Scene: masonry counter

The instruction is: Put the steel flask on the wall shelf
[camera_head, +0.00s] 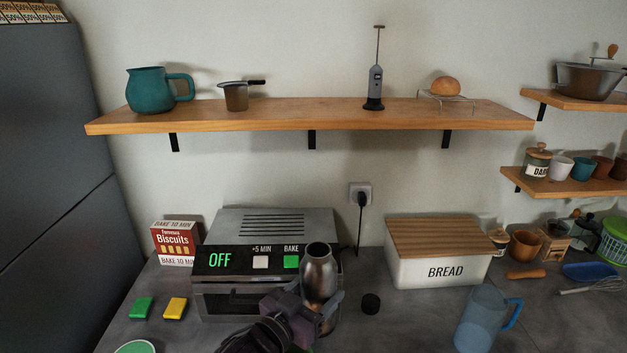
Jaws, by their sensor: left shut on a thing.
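The steel flask (319,274) stands upright in the lower middle of the head view, in front of the toaster oven. It is a silvery bottle with an open top. My left gripper (322,305) is shut on the flask's body, with a finger on each side of it. The flask's lower part is partly hidden by the gripper, and I cannot tell whether its base touches the counter. The wooden wall shelf (300,118) runs above the oven. It holds a teal jug (158,91), a small pot (236,97), a milk frother (375,88) and a bun on a wire rack (446,87).
The toaster oven (275,228) stands behind the flask. A bread box (440,262) and a blue pitcher (482,318) are to the right. Shelf space is free between the small pot and the frother.

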